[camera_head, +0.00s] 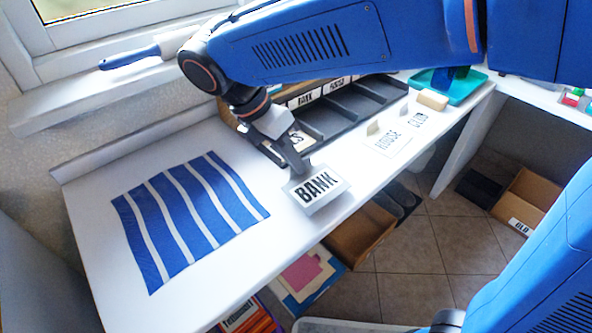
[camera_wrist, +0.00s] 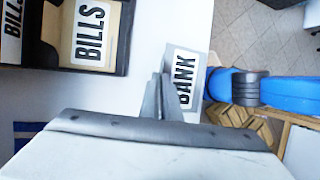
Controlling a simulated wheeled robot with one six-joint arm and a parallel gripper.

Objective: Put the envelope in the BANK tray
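The envelope (camera_head: 319,190) is white, marked BANK, and tilted above the white table near its front edge. It also shows in the wrist view (camera_wrist: 185,72), beside my fingertips. My gripper (camera_head: 299,170) has its fingers close together at the envelope's edge and appears shut on it; in the wrist view the fingers (camera_wrist: 164,95) partly cover it. The BANK tray (camera_head: 303,98) is a compartment of the dark sorter at the back of the table, with its label on the back. My arm hides part of the sorter.
HOUSE (camera_head: 389,142) and CLUB (camera_head: 418,120) pieces lie to the right. The BILLS compartment (camera_wrist: 45,52) is at upper left in the wrist view. A blue-striped mat (camera_head: 190,216) lies on the left. A teal tray (camera_head: 470,91) stands at the far right. Boxes are on the floor below.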

